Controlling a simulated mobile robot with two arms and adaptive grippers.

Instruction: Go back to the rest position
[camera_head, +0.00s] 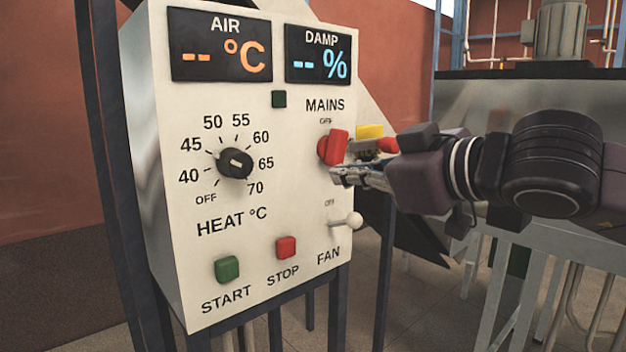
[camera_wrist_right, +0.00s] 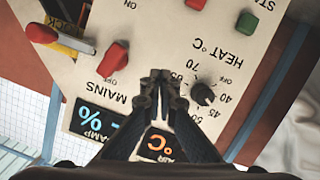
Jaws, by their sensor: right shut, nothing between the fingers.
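My right gripper (camera_head: 340,173) comes in from the right with its fingers shut and empty, just below the red MAINS switch (camera_head: 333,147) on the white control panel (camera_head: 290,120). I cannot tell whether the fingertips touch the panel. In the right wrist view, the shut fingertips (camera_wrist_right: 163,78) lie between the red MAINS switch (camera_wrist_right: 113,58) and the black HEAT dial (camera_wrist_right: 204,94), with the panel upside down. My left gripper is not in view.
The AIR display (camera_head: 220,46) and DAMP display (camera_head: 318,54) show dashes. A green START button (camera_head: 227,269), red STOP button (camera_head: 286,247) and white FAN lever (camera_head: 347,223) sit lower down. A yellow part (camera_head: 369,131) projects behind the panel's right edge. A metal machine (camera_head: 480,110) stands at right.

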